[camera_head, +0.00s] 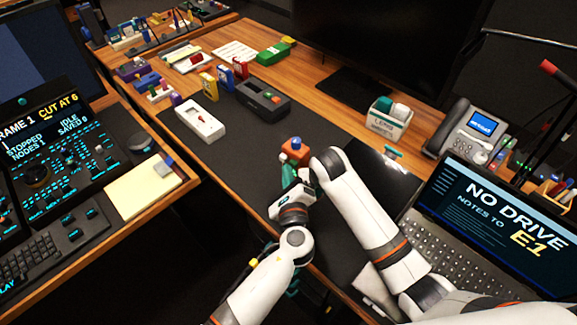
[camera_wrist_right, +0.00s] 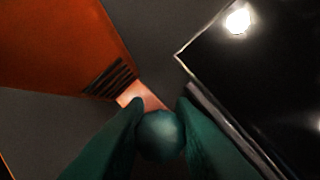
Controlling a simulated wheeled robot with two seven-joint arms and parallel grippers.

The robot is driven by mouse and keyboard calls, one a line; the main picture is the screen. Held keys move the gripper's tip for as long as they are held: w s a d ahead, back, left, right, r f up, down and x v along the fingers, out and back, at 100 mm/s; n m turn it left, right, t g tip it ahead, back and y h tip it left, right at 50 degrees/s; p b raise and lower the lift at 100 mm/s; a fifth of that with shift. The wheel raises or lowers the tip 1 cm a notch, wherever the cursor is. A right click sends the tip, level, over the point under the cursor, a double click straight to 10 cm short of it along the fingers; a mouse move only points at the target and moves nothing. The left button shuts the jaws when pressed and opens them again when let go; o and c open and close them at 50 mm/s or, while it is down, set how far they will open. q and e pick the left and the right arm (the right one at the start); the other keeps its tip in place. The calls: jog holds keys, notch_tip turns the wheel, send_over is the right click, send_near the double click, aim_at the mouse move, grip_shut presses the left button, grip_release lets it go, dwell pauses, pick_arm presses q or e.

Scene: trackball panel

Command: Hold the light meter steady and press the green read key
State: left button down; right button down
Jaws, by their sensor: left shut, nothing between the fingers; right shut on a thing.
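The light meter appears to be the small orange block (camera_head: 295,149) with a rounded knob on top, near the right edge of the dark desk mat. My left gripper (camera_head: 289,177) is shut and empty, just in front of it. My right gripper (camera_head: 311,168) comes in from the right, close beside the block and partly hidden by its own wrist. In the right wrist view its green fingers (camera_wrist_right: 160,125) are shut around a rounded green shape. A large orange surface with dark slots (camera_wrist_right: 105,75) fills the upper left there. I cannot make out the green read key.
A white device (camera_head: 199,120) and a black box (camera_head: 263,97) lie farther back on the mat. A glossy black panel (camera_head: 385,172) lies right of my right arm. A white bin (camera_head: 388,122), phone (camera_head: 470,130) and laptop (camera_head: 490,225) stand to the right.

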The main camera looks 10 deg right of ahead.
pick_arm(q)
jog(key=shift+w+r, duration=0.1)
jog(key=shift+r, duration=0.05)
jog(key=shift+s+a, duration=0.75)
jog(key=shift+a, duration=0.05)
jog(key=shift+s, duration=0.1)
jog(key=s+a, duration=0.1)
jog(key=a, duration=0.1)
jog(key=s+a, duration=0.1)
jog(key=s, duration=0.1)
jog(key=shift+s+a, duration=0.15)
jog(key=shift+a, duration=0.2)
dwell(0.4)
